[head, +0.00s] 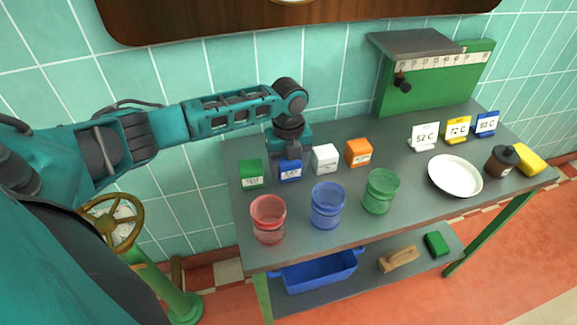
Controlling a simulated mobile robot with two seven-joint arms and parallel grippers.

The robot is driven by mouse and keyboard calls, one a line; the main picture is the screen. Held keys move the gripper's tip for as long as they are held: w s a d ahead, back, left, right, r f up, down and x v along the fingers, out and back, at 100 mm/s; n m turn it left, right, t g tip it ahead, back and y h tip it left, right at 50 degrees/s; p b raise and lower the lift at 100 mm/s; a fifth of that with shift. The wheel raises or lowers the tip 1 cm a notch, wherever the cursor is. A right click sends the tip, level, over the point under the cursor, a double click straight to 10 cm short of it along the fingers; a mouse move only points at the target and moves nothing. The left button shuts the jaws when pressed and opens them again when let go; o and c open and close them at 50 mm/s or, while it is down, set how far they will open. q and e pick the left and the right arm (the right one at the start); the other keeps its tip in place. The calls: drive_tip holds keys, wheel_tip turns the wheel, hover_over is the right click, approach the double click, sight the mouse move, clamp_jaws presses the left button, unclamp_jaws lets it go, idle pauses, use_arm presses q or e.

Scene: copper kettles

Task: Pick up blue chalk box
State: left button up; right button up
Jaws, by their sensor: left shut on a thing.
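The blue chalk box (290,170) is in the row of small boxes toward the back left of the grey table, between a green box (251,174) and a white box (325,158). My left gripper (289,157) comes down over it from above and is shut on it. The gripper covers the top of the box. I cannot tell whether the box touches the table. My right gripper is not in view.
An orange box (359,152) stands right of the white one. Red (268,220), blue (327,206) and green (380,191) cups stand in front. A white plate (455,176) and small temperature signs (425,136) are at the right. A blue bin (318,272) sits on the lower shelf.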

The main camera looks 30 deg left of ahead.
use_arm(q)
drive_tip(key=shift+c, duration=1)
drive_tip(key=shift+r, duration=0.1)
drive_tip(key=shift+r, duration=0.2)
wheel_tip(320, 180, up, 20)
drive_tip(key=p, duration=0.3)
drive_tip(key=shift+f, duration=0.2)
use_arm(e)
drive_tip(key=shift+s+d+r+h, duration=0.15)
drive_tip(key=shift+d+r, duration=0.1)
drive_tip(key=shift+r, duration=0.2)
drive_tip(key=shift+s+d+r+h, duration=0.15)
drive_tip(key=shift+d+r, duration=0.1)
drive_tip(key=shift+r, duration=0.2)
